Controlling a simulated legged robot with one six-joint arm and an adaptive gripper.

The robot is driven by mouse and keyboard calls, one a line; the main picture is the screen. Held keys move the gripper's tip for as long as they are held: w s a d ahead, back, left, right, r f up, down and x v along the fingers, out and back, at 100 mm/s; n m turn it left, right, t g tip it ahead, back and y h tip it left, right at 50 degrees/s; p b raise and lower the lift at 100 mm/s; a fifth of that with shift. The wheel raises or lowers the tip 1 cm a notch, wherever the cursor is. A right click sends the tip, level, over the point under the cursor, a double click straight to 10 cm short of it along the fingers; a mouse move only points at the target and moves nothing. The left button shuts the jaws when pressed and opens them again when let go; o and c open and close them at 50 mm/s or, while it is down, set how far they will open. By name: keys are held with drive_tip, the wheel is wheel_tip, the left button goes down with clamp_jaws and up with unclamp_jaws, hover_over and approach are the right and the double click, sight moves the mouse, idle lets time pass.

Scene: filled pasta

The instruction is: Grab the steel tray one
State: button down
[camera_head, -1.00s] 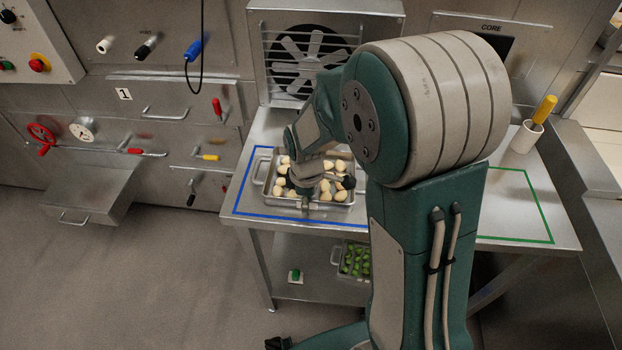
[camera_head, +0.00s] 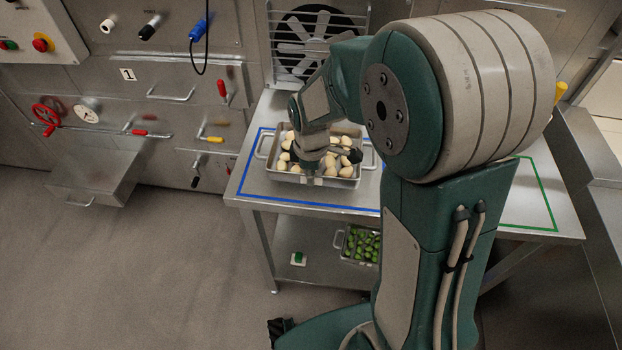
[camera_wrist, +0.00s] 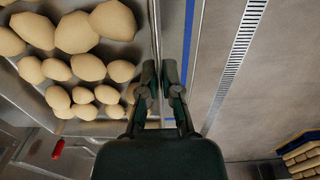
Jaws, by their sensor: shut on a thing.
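A steel tray (camera_head: 345,183) filled with pale, rounded pasta pieces (camera_head: 343,171) rests on the steel table, inside a blue outline. A loop handle stands at each end of it. My gripper (camera_head: 312,172) is at the tray's near side and partly hides the pieces. In the wrist view my gripper (camera_wrist: 161,78) is shut on the tray's rim, with one finger on each side of the thin wall. The pasta pieces lie left of the fingers there. A second tray (camera_head: 340,240) with green pieces sits on the lower shelf, partly hidden by my arm.
The table (camera_head: 236,198) also bears a green outline (camera_head: 545,195) at right, partly hidden by my arm. A fan unit (camera_head: 315,45) stands behind the tray. A green button (camera_head: 299,258) is on the lower shelf. A wall panel at left has levers and a red wheel (camera_head: 46,113).

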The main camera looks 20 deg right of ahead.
drive_tip(key=s+d+r, duration=0.8)
drive_tip(key=s+r, duration=0.2)
drive_tip(key=s, duration=0.1)
drive_tip(key=shift+s+d, duration=0.15)
drive_tip(key=shift+d, duration=0.05)
